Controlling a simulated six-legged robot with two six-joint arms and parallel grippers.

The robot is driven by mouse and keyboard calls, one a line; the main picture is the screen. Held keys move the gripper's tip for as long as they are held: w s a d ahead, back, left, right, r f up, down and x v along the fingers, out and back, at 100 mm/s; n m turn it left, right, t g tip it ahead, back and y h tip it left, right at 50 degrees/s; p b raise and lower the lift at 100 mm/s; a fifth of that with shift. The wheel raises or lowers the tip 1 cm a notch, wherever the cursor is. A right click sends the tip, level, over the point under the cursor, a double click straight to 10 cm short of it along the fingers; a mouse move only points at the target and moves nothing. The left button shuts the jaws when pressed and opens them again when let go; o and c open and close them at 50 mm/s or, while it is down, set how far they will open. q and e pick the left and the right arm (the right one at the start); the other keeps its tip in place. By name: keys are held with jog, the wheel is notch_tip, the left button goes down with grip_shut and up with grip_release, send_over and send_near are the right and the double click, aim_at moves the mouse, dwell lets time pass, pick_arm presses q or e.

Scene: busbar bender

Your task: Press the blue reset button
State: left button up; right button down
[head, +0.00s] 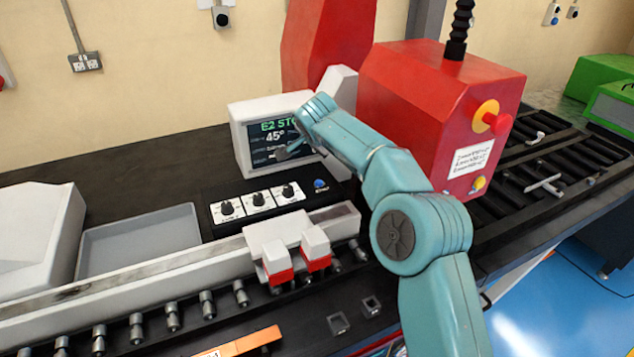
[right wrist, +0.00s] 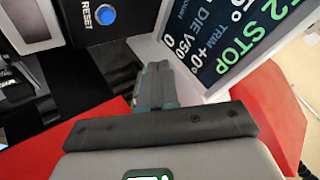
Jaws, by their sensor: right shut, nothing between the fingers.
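The blue reset button (head: 320,184) sits at the right end of the black knob panel, below the display. In the right wrist view the blue button (right wrist: 105,14) is at the top left, beside the word RESET. My right gripper (head: 283,152) is in front of the display (head: 262,133), above the button and apart from it. In the right wrist view its shut, empty fingers (right wrist: 155,82) lie below and right of the button. The display reads E2 STOP and 45°. My left gripper is not in view.
Three knobs (head: 258,198) stand left of the button. A red housing (head: 420,95) with a red mushroom button (head: 497,122) on yellow is at the right. Two red-and-white blocks (head: 277,262) stand in front. A grey tray (head: 140,240) is at the left.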

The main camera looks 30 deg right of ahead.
notch_tip(320, 180, down, 3)
jog(key=s+d+b, duration=0.1)
jog(key=b, duration=0.5)
send_over(319, 184)
notch_tip(319, 184, down, 4)
jog(key=shift+w+a+f, duration=0.1)
jog(key=shift+w+f, duration=0.05)
jog(key=shift+f, duration=0.4)
jog(key=shift+s+d+f+b, duration=0.1)
jog(key=shift+s+d+b, duration=0.15)
jog(key=shift+b, duration=0.1)
jog(key=shift+s, duration=0.1)
jog(key=shift+w+a, duration=0.15)
jog(key=shift+w, duration=0.1)
jog(key=shift+s, duration=0.2)
